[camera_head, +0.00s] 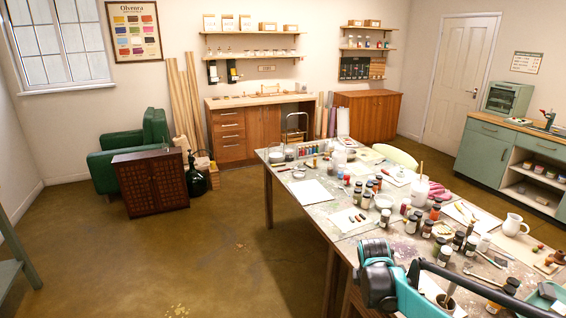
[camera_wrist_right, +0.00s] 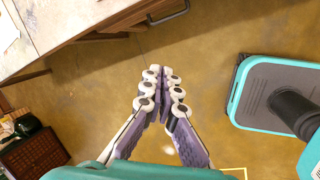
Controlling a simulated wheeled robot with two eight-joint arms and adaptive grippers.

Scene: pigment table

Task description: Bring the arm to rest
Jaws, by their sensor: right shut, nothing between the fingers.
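My right gripper (camera_wrist_right: 162,78) shows in the right wrist view. Its two fingers are closed together at the tips, and nothing is between them. It hangs over the bare brown floor (camera_wrist_right: 205,45), beside the table edge at the upper left of that view. In the head view a teal and black link of my arm covers the near right end of the worktable (camera_head: 345,215), and no gripper shows there. My left gripper is in neither view.
The worktable carries several jars, brushes, papers and a white jug (camera_head: 513,225). A drawer handle (camera_wrist_right: 170,14) juts from beneath the table in the wrist view. A brown cabinet (camera_head: 150,182) and a green armchair (camera_head: 105,160) stand left. The floor between is clear.

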